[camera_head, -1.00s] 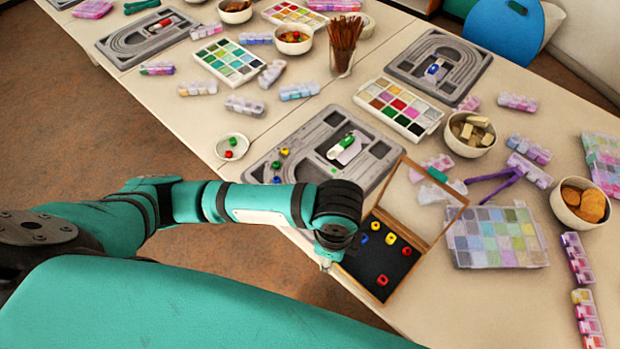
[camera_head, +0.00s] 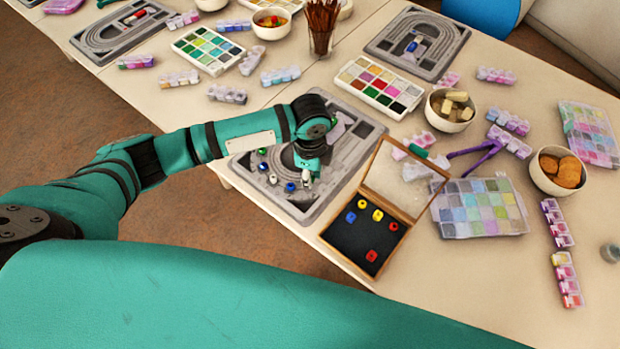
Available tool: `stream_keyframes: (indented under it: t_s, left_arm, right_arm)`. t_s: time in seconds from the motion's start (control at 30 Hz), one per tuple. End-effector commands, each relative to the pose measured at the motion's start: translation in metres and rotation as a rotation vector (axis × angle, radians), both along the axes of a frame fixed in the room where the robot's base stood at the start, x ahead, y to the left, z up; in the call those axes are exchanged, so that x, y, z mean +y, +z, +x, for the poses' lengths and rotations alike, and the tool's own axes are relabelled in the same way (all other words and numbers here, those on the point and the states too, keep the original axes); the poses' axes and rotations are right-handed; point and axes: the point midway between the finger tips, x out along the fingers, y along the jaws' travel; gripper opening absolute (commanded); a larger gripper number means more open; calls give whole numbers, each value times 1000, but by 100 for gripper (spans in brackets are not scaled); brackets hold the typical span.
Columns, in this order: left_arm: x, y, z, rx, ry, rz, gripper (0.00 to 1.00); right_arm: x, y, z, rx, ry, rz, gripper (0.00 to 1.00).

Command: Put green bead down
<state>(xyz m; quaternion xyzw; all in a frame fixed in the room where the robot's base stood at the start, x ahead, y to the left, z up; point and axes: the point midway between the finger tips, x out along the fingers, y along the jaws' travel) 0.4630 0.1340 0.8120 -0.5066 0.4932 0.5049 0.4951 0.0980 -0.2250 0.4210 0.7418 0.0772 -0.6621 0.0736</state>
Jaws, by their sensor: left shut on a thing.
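My left gripper (camera_head: 307,178) points down over the front part of the grey bead board (camera_head: 325,203). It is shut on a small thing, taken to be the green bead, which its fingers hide. I cannot tell whether that bead touches the board. A blue bead (camera_head: 291,187) sits on the board just left of the fingertips. More small beads sit further left along the board's edge, one of them greenish (camera_head: 262,152). My left forearm covers the board's back left part. My right gripper is not in view.
An open wooden box (camera_head: 345,243) with blue, yellow and red beads stands right of the board, its lid raised. A clear compartment case (camera_head: 480,228), a bowl of wooden pieces (camera_head: 438,112) and a palette (camera_head: 350,82) lie beyond. The table's front edge is close.

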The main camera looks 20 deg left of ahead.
Motion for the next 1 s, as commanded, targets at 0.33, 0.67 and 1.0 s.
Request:
stream_keyframes:
  t_s: [0.33,0.67,1.0]
  left_arm:
    - [-1,-25,-3,3,-2,1,7]
    - [0,-32,-3,4,-1,1,7]
    - [0,-41,-6,10,-3,4,28]
  right_arm:
    - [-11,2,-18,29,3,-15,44]
    - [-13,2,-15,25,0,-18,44]
    - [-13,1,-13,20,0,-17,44]
